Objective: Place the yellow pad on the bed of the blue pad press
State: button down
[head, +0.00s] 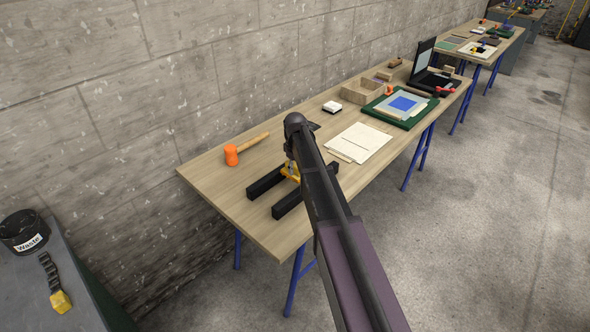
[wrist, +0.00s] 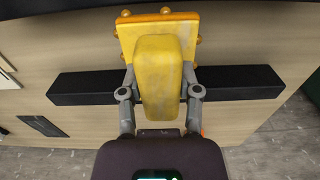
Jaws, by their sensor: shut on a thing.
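The yellow pad (wrist: 158,75) is a worn, rounded block between the two grey fingers of my gripper (wrist: 160,80) in the wrist view. My gripper is shut on it. A flat orange-yellow plate (wrist: 128,32) with small round knobs on its edges shows just beyond the pad; whether the two are joined I cannot tell. In the head view a bit of yellow (head: 290,170) shows at the two black bars, and my arm hides most of the gripper. I cannot make out a blue pad press in either view.
Two black bars (head: 266,182) lie on the wooden table (head: 222,192). An orange mallet (head: 232,155), paper sheets (head: 362,142), a green tray (head: 385,118) and a laptop (head: 425,58) are also on it. A waste bin (head: 24,232) stands on the grey bench at left.

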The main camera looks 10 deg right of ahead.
jog(key=shift+f+b, duration=0.65)
jog(key=shift+c, duration=1.5)
grip_release()
jog(key=shift+r, duration=0.2)
notch_tip(320, 180, up, 13)
jog(key=p, duration=1.3)
jog(key=shift+s, duration=0.1)
